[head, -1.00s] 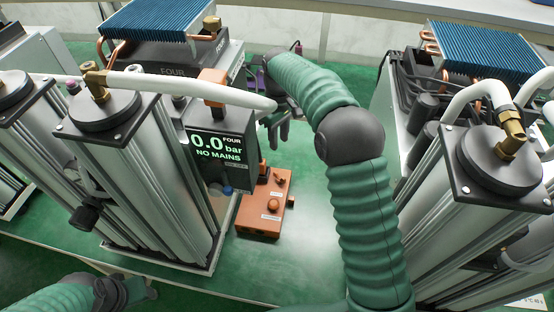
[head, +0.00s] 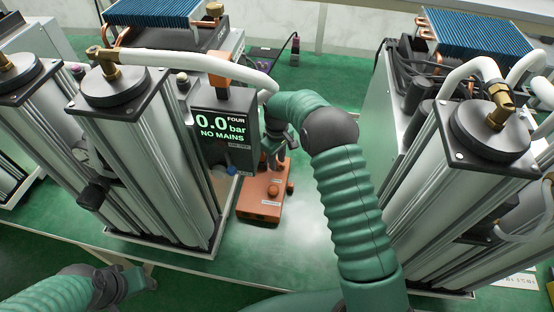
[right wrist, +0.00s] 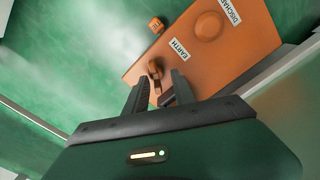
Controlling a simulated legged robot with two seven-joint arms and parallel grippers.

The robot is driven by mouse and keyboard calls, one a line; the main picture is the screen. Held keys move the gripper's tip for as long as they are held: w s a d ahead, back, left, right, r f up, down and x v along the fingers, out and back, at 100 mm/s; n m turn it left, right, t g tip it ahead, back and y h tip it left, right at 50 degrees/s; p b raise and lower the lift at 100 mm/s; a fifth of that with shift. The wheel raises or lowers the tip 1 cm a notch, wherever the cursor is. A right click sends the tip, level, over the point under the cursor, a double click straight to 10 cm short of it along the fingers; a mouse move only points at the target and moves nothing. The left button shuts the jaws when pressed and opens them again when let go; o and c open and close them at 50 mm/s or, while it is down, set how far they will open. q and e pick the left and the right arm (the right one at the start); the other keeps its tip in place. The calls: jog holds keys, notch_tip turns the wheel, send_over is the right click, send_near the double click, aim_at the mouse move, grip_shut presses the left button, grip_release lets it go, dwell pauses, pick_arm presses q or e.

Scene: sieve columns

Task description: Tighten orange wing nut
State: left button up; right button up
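The orange wing nut (right wrist: 154,72) stands on the orange box (right wrist: 235,75), beside the EARTH label in the right wrist view. My right gripper (right wrist: 157,87) is open, and its two dark fingers point at the wing nut, which shows in the gap at their tips. I cannot tell if either finger touches it. In the head view my right gripper (head: 275,158) is low over the far end of the orange box (head: 258,212) and largely hides the nut. My left gripper (head: 135,282) is at the lower left, away from the box; its fingers are too unclear to judge.
A column unit with a display (head: 222,135) reading "0.0 bar NO MAINS" stands close left of the box. Another column unit (head: 450,160) stands at the right. A small orange piece (right wrist: 156,25) is beside the box. Green bench (head: 305,235) is clear in front.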

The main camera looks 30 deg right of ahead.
jog(key=shift+d+f, duration=0.1)
jog(key=shift+d, duration=0.1)
jog(key=c, duration=0.3)
jog(key=shift+d, duration=0.35)
grip_shut()
jog(key=shift+a, duration=0.2)
pick_arm(q)
jog(key=shift+d, duration=0.25)
